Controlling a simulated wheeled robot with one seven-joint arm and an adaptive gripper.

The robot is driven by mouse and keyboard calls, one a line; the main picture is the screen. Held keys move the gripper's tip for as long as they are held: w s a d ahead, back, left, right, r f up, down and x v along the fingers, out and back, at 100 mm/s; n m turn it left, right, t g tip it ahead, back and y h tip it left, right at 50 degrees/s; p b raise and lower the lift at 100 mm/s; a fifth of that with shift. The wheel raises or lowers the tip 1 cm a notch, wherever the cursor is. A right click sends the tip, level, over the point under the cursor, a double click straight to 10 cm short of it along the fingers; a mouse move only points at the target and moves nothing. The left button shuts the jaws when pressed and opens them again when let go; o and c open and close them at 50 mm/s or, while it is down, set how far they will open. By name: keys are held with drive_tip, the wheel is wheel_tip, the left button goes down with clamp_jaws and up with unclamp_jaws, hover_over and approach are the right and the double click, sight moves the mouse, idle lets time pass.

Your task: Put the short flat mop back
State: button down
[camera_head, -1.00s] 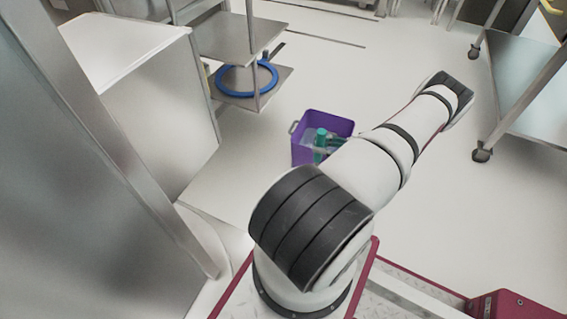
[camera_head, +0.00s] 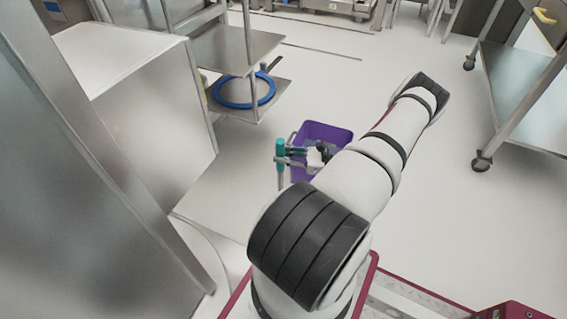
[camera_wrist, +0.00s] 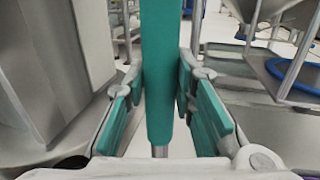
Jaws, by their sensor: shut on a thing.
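The short flat mop shows as an upright teal handle (camera_head: 280,150) with a grey rod below it, just left of the purple bin in the head view. In the wrist view the teal handle (camera_wrist: 160,75) stands upright between the fingers, with a bit of grey rod at its lower end. My gripper (camera_head: 287,155) is shut on this handle. In the wrist view its teal finger pads (camera_wrist: 160,95) lie on both sides of it. I cannot see the mop's flat head. The purple bin (camera_head: 319,130) stands on the floor, partly hidden behind my gripper and arm.
A metal shelf rack (camera_head: 222,50) with a blue ring (camera_head: 243,103) on its lower shelf stands behind and left. A steel cabinet (camera_head: 160,110) is at the left. A wheeled steel table (camera_head: 525,95) is at the right. Open floor lies around the bin.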

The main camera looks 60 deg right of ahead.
drive_tip(key=shift+s+f+b, duration=0.1)
drive_tip(key=shift+f+b, duration=0.6)
drive_tip(key=shift+f, duration=0.95)
drive_tip(key=shift+f, duration=0.2)
drive_tip(key=c, duration=1.3)
unclamp_jaws()
drive_tip(key=shift+c, duration=0.2)
drive_tip(key=shift+r, duration=0.15)
drive_tip(key=p+v, duration=0.1)
drive_tip(key=v, duration=1.1)
